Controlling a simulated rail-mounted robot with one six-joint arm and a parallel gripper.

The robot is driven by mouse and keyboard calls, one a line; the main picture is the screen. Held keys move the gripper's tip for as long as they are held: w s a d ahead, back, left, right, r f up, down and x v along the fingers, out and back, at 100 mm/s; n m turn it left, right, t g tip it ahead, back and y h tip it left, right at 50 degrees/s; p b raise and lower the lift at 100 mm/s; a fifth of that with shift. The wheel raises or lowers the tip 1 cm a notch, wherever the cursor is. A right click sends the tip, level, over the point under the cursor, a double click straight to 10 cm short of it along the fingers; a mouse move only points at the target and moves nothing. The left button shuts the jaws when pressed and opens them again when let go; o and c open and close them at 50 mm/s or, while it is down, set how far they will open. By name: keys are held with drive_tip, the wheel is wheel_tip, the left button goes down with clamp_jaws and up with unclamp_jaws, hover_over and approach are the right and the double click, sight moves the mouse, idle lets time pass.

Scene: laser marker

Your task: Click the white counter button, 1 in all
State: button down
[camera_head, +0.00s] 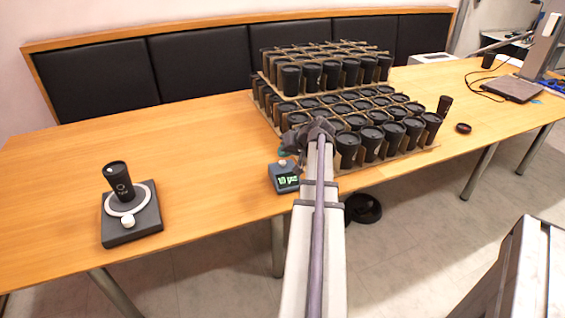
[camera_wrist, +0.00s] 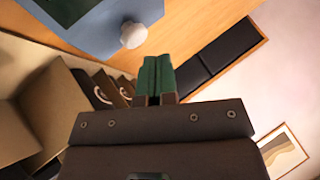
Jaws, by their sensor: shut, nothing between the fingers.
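The counter (camera_head: 285,179) is a small dark box with a lit green display near the front edge of the table. Its white button (camera_head: 283,163) is on top, and in the wrist view the white button (camera_wrist: 133,35) stands out from the grey-blue counter casing (camera_wrist: 88,32). My gripper (camera_wrist: 157,76) has green fingertips pressed together with nothing between them. The fingertips appear close to the button, a little below and right of it in the wrist view, with a small gap. In the head view my gripper (camera_head: 288,150) is just above the counter, partly hidden by my wrist.
Stacked cardboard trays of black cups (camera_head: 345,110) stand right behind and beside my gripper. A black cup (camera_head: 118,182) stands on a dark device with a white ring (camera_head: 130,234) at the left. The table between them is clear.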

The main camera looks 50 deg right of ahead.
sight(284, 161)
drive_tip(key=shift+f, duration=0.1)
drive_tip(key=shift+f+b, duration=0.35)
drive_tip(key=shift+b, duration=0.1)
drive_tip(key=shift+f+b, duration=0.5)
idle(0.5)
drive_tip(key=shift+r, duration=0.1)
drive_tip(key=shift+r+p, duration=0.85)
drive_tip(key=shift+p, duration=0.1)
wheel_tip(284, 161, up, 5)
drive_tip(key=p, duration=0.5)
drive_tip(key=shift+r, duration=0.1)
idle(0.4)
